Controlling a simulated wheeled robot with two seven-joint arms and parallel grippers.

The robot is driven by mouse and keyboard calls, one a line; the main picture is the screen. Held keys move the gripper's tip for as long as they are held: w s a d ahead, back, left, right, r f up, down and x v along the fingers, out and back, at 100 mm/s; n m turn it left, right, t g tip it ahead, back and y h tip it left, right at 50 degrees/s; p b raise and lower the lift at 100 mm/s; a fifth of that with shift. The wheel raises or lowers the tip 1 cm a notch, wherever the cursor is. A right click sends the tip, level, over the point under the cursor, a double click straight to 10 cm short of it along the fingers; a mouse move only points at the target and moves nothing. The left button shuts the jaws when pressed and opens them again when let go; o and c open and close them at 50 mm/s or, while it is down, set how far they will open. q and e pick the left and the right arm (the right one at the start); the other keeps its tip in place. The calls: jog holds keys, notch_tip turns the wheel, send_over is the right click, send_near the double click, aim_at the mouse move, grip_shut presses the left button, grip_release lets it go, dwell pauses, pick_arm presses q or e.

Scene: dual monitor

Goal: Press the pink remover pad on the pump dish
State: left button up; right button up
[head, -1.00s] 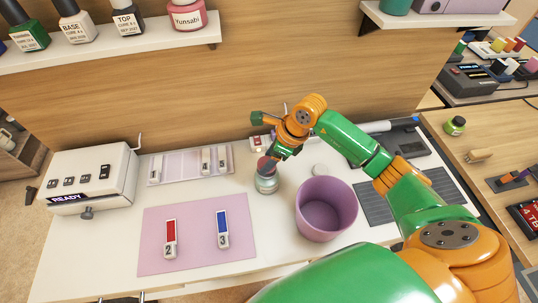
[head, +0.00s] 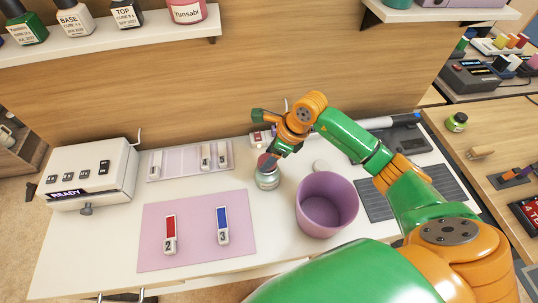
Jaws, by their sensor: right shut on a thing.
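The pump dish (head: 267,180) is a small clear, greyish jar on the white table, left of the purple bin. The dull pink-red remover pad (head: 264,161) shows at the top of the dish, below my right gripper (head: 272,157). My right gripper is shut on the pad and points down over the dish. The pad looks in contact with the dish top, but the fingers and the exact contact are too small and partly hidden to tell. My left gripper is not in view.
The purple bin (head: 327,206) stands close right of the dish. A pink mat (head: 190,250) with a red and a blue numbered swatch lies in front. A white READY box (head: 93,172) stands left.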

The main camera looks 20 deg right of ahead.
jog(key=shift+f+b, duration=0.85)
jog(key=shift+b, duration=0.1)
dwell(1.1)
dwell(0.5)
notch_tip(320, 180, up, 7)
jog(key=p, duration=0.5)
jog(key=shift+r, duration=0.1)
dwell(0.4)
